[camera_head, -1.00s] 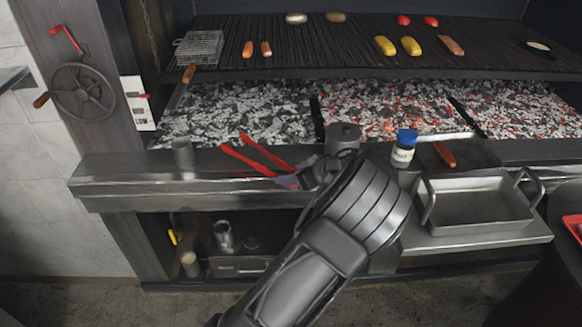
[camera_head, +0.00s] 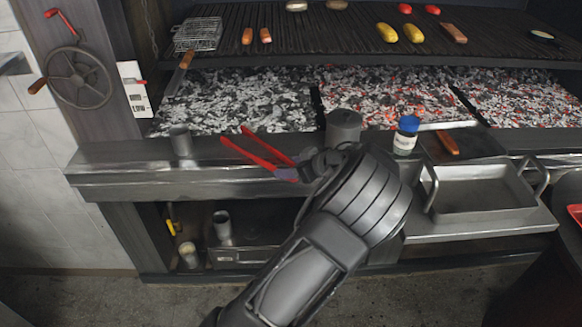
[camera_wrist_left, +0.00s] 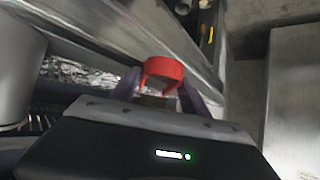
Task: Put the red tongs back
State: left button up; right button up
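The red tongs (camera_head: 258,152) show in the head view as two spread red arms pointing up and left over the metal ledge in front of the coals. My left gripper (camera_head: 288,174) is at their lower right end, its purple-grey fingers shut on them. In the left wrist view a red part of the tongs (camera_wrist_left: 163,70) sits between the fingertips of my left gripper (camera_wrist_left: 158,92). Whether the tongs touch the ledge I cannot tell. My right gripper is not in view.
A grey pot (camera_head: 343,127) and a blue-capped jar (camera_head: 406,136) stand close right of my gripper. A metal tray (camera_head: 480,190) is at the right. Food lies on the grill (camera_head: 330,45) above the coals.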

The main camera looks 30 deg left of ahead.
pick_arm(q)
jog(key=o, duration=0.5)
jog(key=shift+d, duration=0.1)
jog(key=b+v, duration=0.1)
jog(key=v, duration=0.6)
jog(key=shift+d+r, duration=0.25)
